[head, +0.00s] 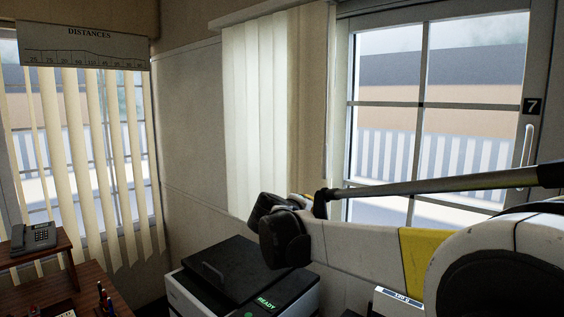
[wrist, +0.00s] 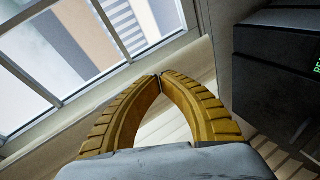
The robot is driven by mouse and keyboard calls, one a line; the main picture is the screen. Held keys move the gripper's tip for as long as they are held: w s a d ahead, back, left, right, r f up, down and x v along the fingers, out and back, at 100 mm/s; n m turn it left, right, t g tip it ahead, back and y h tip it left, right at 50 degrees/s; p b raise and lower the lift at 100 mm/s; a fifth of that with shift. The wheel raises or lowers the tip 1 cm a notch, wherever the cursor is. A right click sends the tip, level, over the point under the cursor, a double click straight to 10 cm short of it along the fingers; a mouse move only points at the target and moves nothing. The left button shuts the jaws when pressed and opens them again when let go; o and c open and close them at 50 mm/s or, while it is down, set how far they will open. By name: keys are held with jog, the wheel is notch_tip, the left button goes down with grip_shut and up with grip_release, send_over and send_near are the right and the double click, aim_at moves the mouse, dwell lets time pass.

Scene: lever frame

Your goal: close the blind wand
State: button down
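Cream vertical blind slats (head: 262,80) hang beside the right window in the head view, bunched close together. A second set of slats (head: 88,150) hangs spread apart over the left window. I cannot pick out the blind wand with certainty in either view. My gripper (wrist: 160,77) shows in the wrist view with its two yellow ridged fingers curved together and their tips meeting. Nothing is visible held between them. Pale slat-like strips (wrist: 172,125) show through the gap behind the fingers. In the head view my arm hides most of the gripper.
A black and white printer (head: 245,275) with a green READY display stands below the blind. The right window (head: 420,104) has a dark frame and a pale handle. A phone (head: 33,238) sits on a wooden desk at left. A DISTANCES chart (head: 83,48) hangs above.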

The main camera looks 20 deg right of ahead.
jog(key=w+a+r+n+t+h+p, duration=0.1)
jog(key=w+a+r+n+t+p, duration=0.15)
jog(key=w, duration=0.45)
jog(key=w+a+r+n+t+h+p, duration=0.1)
jog(key=w+r, duration=0.3)
jog(key=w, duration=0.2)
jog(key=w+d, duration=0.5)
jog(key=d, duration=0.5)
jog(key=shift+w+d+f, duration=0.2)
jog(key=shift+s, duration=0.15)
